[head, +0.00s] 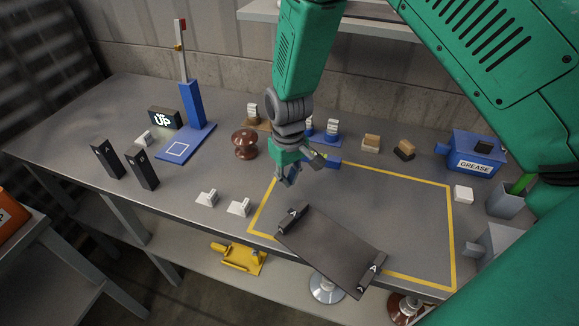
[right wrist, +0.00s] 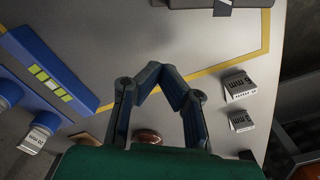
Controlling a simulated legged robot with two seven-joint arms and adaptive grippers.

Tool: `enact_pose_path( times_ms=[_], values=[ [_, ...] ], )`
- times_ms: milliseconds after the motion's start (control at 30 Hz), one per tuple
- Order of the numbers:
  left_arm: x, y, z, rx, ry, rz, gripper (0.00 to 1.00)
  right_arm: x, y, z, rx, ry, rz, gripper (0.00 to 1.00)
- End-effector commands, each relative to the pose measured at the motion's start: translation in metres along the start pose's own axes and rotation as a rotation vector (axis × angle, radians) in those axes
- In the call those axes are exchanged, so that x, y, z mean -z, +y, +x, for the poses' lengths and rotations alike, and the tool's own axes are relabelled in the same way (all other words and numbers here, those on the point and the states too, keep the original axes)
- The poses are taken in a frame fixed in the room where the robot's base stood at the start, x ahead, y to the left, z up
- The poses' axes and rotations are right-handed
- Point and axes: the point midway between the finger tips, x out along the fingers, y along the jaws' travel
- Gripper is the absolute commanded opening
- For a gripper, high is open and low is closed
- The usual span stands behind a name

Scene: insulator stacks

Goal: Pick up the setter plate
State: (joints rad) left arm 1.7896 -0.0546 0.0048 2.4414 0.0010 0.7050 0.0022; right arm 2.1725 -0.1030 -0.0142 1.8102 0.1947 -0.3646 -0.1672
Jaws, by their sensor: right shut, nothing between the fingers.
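The setter plate, seemingly the dark flat plate (head: 328,252), lies at the front of the bench inside the yellow outline, its near part reaching over the front outline and bench edge. A black block marked A stands at each end of it. A dark edge at the top of the right wrist view (right wrist: 245,3) looks like part of this plate. My right gripper (head: 288,181) points down above the bench, behind and left of the plate and apart from it. In the right wrist view its fingertips (right wrist: 161,70) come together with nothing between them. My left gripper is out of view.
Two small white blocks (head: 238,208) sit left of the yellow outline (head: 452,235). A brown insulator (head: 245,144) and a blue piece (head: 325,160) are near the gripper. A blue grease box (head: 470,153) stands at right. The outline's middle is clear.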

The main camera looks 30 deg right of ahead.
Motion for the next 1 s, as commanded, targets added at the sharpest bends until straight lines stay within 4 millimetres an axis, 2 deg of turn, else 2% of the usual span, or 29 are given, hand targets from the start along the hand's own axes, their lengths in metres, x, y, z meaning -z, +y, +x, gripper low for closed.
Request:
enact_pose_path(
  times_ms=[33, 167, 300, 433, 1000],
  values=[
    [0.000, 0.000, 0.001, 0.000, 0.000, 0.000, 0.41, -0.001, 0.000, 0.014, 0.001, -0.005, 0.001, 0.00],
    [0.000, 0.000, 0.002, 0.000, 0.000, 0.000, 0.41, -0.002, 0.001, 0.039, 0.001, -0.003, 0.002, 0.00],
    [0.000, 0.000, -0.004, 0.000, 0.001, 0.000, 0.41, -0.025, 0.001, 0.033, 0.002, 0.000, 0.001, 0.00],
    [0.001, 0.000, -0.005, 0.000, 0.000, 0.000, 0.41, -0.036, 0.000, 0.033, 0.002, 0.001, 0.002, 0.00],
    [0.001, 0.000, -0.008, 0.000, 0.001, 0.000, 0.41, -0.041, 0.000, 0.033, 0.001, 0.000, 0.001, 0.00]
  ],
)
